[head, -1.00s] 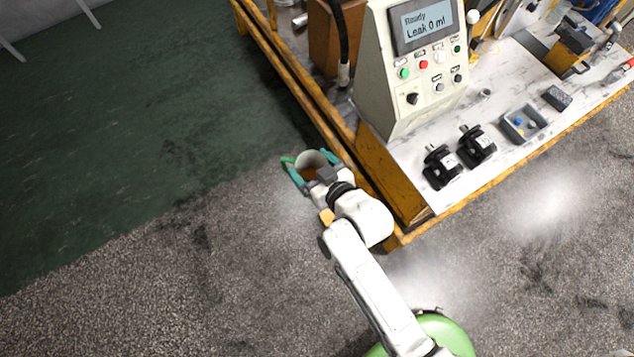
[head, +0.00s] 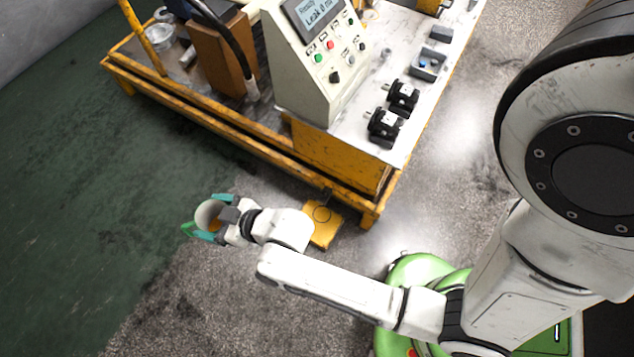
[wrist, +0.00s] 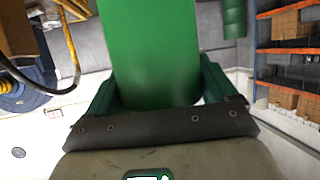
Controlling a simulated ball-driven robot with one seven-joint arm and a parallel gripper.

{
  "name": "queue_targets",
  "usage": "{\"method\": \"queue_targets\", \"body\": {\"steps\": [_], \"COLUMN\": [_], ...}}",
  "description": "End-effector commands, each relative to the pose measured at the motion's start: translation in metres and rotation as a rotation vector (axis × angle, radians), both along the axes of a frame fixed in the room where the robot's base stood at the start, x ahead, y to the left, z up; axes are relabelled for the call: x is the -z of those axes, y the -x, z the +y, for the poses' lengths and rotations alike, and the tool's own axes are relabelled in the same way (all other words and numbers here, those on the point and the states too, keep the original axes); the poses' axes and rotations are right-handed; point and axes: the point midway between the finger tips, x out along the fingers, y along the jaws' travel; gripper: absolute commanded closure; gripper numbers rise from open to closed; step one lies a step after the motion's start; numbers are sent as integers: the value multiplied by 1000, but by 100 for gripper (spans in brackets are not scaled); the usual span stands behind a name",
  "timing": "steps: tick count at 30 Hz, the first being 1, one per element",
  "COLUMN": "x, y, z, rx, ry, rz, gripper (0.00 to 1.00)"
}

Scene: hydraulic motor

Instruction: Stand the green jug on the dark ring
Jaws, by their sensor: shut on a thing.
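The green jug (head: 207,214) is in my gripper (head: 214,218), left of the bench in the head view. I look down into its pale mouth, where something brownish shows; its green handle (head: 187,229) points left. Teal fingers lie on two sides of the jug. In the wrist view the jug's green wall (wrist: 155,50) fills the space between the fingers (wrist: 158,95). The dark ring (head: 322,213) is a thin circle on a yellow plate (head: 324,235) low by the bench's corner. The jug is apart from it, to its left.
The yellow-framed bench (head: 330,165) stands behind the plate, with a control box (head: 318,75), two black motors (head: 384,124) and a small grey tray (head: 427,64) on it. My forearm passes just in front of the plate. Open floor (head: 100,190) lies to the left.

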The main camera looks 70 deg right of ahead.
Motion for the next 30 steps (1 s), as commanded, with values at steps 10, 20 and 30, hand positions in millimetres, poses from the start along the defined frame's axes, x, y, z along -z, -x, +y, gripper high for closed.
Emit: {"method": "queue_targets", "body": {"steps": [10,20,30], "x": [141,281,414], "y": [14,48,100], "z": [-34,-89,-142], "rx": [82,231,407], "ry": [0,1,1], "rz": [3,2,2], "gripper": [60,60,60]}}
